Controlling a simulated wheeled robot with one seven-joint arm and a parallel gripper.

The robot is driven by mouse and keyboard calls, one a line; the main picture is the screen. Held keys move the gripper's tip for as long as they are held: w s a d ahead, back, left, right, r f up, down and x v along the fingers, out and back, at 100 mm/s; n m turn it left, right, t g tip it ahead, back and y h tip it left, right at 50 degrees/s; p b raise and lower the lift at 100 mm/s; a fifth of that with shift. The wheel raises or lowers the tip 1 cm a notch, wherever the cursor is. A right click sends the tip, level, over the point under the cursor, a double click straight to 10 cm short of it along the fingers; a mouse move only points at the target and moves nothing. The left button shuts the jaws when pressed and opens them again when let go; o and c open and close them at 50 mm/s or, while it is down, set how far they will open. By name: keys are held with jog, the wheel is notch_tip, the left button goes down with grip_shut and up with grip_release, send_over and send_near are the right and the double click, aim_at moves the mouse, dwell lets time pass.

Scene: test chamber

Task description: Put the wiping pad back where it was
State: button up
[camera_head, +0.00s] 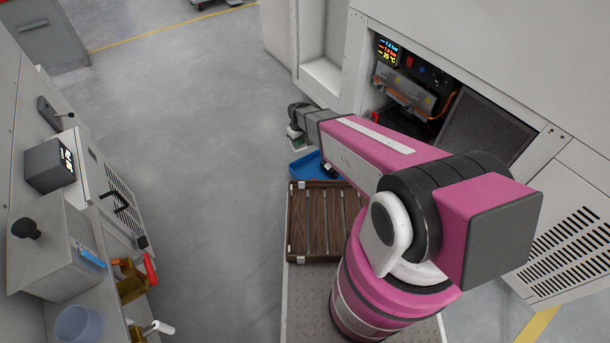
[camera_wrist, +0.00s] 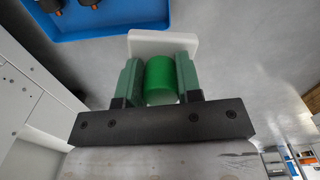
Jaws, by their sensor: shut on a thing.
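The wiping pad (camera_wrist: 163,40) is a white block with a round green handle. In the wrist view my gripper (camera_wrist: 159,78) has its two green fingers shut on that handle, one on each side, and the white block shows beyond the fingertips. In the head view my gripper (camera_head: 296,132) is at the end of the outstretched arm, just above and left of a blue tray (camera_head: 302,167). The pad is small and partly hidden there. The spot where the pad was before cannot be told from these frames.
The blue tray also shows in the wrist view (camera_wrist: 145,20), holding dark pieces with orange ends. A brown slatted wooden rack (camera_head: 297,222) lies beside it. An open machine bay with a display (camera_head: 388,52) is at right. A cluttered bench (camera_head: 60,240) stands at left; the floor between is clear.

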jog(key=s+a+f+n, duration=0.1)
jog(key=s+a+f, duration=0.15)
jog(key=f, duration=0.45)
jog(key=s+a+f+n, duration=0.1)
jog(key=s+f, duration=0.2)
jog(key=f, duration=0.4)
send_over(305, 174)
notch_tip(305, 174, down, 7)
jog(key=shift+s+d+f, duration=0.1)
jog(key=shift+f, duration=2)
jog(key=shift+f, duration=0.15)
jog(key=o, duration=1)
jog(key=shift+c, duration=0.2)
